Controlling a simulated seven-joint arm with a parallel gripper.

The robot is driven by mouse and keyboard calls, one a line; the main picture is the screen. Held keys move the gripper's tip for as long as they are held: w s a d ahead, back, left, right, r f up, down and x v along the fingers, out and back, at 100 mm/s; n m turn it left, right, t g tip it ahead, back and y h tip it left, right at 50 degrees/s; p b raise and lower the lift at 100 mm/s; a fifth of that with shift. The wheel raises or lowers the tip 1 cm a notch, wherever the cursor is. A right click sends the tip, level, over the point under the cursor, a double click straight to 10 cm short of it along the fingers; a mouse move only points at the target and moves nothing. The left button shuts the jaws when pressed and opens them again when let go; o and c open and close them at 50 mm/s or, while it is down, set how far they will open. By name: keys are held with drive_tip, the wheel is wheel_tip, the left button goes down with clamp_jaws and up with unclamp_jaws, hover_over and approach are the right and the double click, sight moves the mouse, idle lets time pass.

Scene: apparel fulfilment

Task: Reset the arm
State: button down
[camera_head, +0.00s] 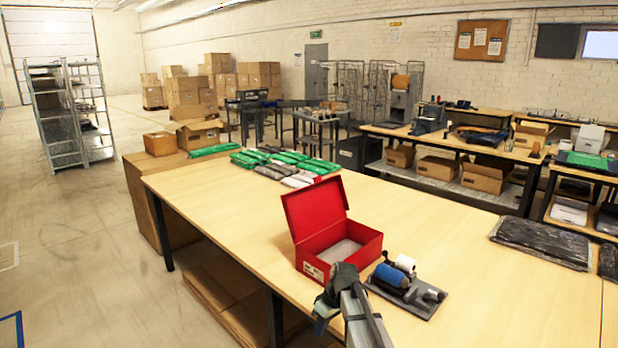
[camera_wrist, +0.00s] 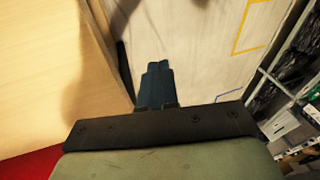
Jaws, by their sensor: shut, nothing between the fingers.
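My gripper (camera_head: 325,308) is at the front edge of the wooden table (camera_head: 450,235), low in the head view, just in front of the red box. In the wrist view my gripper (camera_wrist: 157,72) shows its dark fingers pressed together with nothing between them. The fingers point past the table edge toward the floor. The red box (camera_head: 350,247) stands on the table with its lid open and pale paper inside. A bit of red also shows at the lower left of the wrist view (camera_wrist: 28,165).
A tape dispenser with a blue part (camera_head: 392,275) stands right of the red box. Green and grey packs (camera_head: 285,160) lie at the table's far end. Dark packages (camera_head: 540,243) lie at the right. The table's middle is clear. A metal shelf (camera_head: 70,115) stands far left.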

drive_tip(key=s+d+f+m+g+h, duration=0.1)
drive_tip(key=s+d+f+m+g, duration=0.2)
drive_tip(key=s+f, duration=0.85)
drive_tip(key=s+d+f+m+h, duration=0.15)
drive_tip(key=s+d+f, duration=0.25)
drive_tip(key=s+f, duration=0.8)
drive_tip(key=s+d+f+m+g, duration=0.1)
drive_tip(key=s+d+f, duration=0.1)
drive_tip(key=s, duration=0.6)
drive_tip(key=s+d+f+m+g+h, duration=0.1)
drive_tip(key=s+d+f+m, duration=0.1)
drive_tip(key=s+f, duration=0.3)
drive_tip(key=s+d+f+m+g, duration=0.1)
drive_tip(key=s+f, duration=0.3)
drive_tip(key=s, duration=0.7)
drive_tip(key=shift+d+f+m, duration=0.2)
drive_tip(key=shift+d+m, duration=0.35)
drive_tip(key=shift+d, duration=0.25)
